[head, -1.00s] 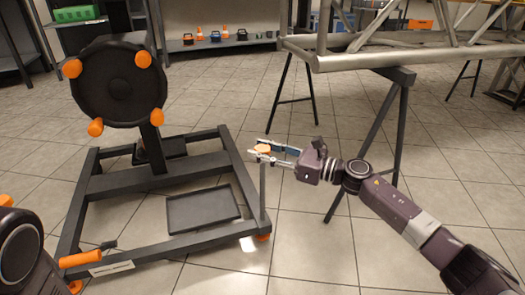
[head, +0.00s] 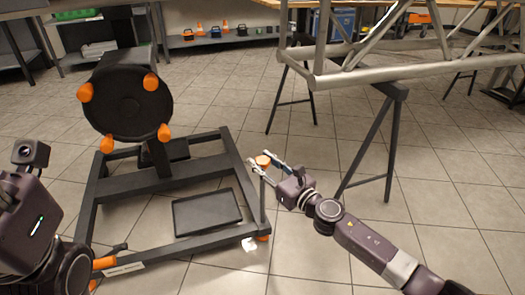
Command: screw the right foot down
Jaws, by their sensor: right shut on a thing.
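The right foot is a thin upright post at the right front corner of the dark frame (head: 140,198), with an orange knob (head: 263,160) on top and an orange pad (head: 263,238) near the floor. My right gripper (head: 264,167) reaches in from the right, its two fingers shut around the orange knob. The fingers partly hide the top of the post. My left arm shows at the left edge, but its gripper jaws are not in view. I cannot tell the gap between pad and floor.
A round black plate (head: 127,104) with orange grips stands on the frame's column. A black tray (head: 207,212) lies inside the frame. An orange handle (head: 105,263) is at the front left corner. A silver truss (head: 400,70) rests on a trestle (head: 378,140) at the right.

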